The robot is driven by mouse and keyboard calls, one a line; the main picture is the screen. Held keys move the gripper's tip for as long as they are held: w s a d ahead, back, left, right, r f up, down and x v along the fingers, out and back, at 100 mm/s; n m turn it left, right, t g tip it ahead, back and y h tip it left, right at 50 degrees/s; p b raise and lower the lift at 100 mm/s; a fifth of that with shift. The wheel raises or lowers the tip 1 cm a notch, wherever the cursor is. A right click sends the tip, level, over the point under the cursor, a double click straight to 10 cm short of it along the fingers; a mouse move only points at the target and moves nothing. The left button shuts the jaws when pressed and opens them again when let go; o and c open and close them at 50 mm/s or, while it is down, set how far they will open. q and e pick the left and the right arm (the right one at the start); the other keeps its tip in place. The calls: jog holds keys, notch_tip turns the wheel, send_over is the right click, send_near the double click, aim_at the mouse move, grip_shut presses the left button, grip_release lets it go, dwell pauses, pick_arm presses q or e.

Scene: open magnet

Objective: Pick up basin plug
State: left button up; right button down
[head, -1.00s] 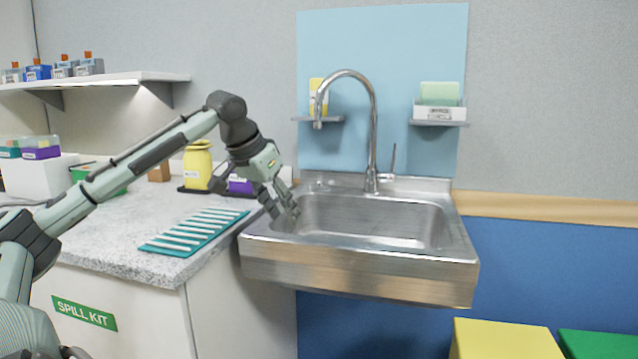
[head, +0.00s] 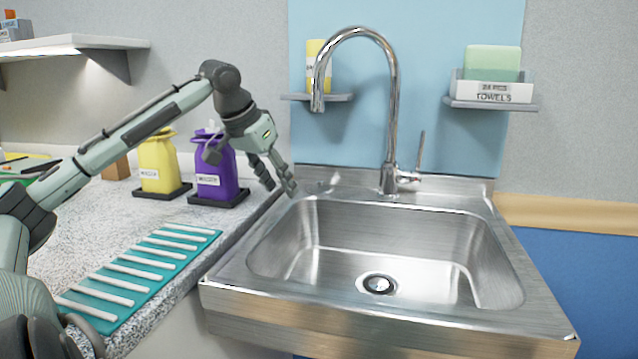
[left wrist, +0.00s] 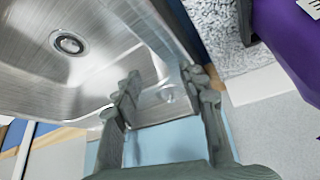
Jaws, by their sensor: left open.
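The steel sink (head: 350,315) fills the lower right of the head view. A round drain fitting with a dark centre (head: 379,284) is in its floor, and shows in the left wrist view (left wrist: 69,43). A small shiny shape (head: 320,187) lies on the sink's back left ledge; in the left wrist view a pale round shape (left wrist: 167,93) shows there between the fingers. I cannot tell for certain which is the basin plug. My left gripper (head: 278,186) is open and empty over the sink's back left corner, beside that ledge shape. My right gripper is not in view.
A tall faucet (head: 393,120) rises from the back ledge. Purple (head: 215,178) and yellow (head: 157,162) bottles stand on the counter left of the gripper. A teal ribbed mat (head: 140,275) lies nearer. The basin is clear.

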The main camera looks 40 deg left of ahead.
aim_at(320, 180)
pick_arm(q)
jog(key=shift+w+a+r, duration=0.1)
jog(key=shift+w+a, duration=0.2)
jog(key=shift+w, duration=0.15)
jog(key=shift+w+a+p, duration=0.15)
jog(key=shift+w+p, duration=0.15)
jog(key=shift+w, duration=1.25)
jog(key=shift+w+a+p, duration=0.15)
jog(key=shift+w+p, duration=0.2)
jog(key=shift+w, duration=1.2)
jog(key=shift+w+a+p, duration=0.15)
jog(key=shift+w+p, duration=0.15)
jog(key=shift+w, duration=1.25)
jog(key=shift+w+f, duration=0.2)
jog(key=shift+w, duration=0.95)
jog(key=x, duration=0.2)
jog(key=shift+w+a+f, duration=0.1)
jog(key=shift+f, duration=0.15)
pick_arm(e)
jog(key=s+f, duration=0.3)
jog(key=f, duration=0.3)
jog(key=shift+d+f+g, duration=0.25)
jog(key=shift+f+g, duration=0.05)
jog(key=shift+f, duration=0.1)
pick_arm(q)
jog(key=shift+c, duration=0.6)
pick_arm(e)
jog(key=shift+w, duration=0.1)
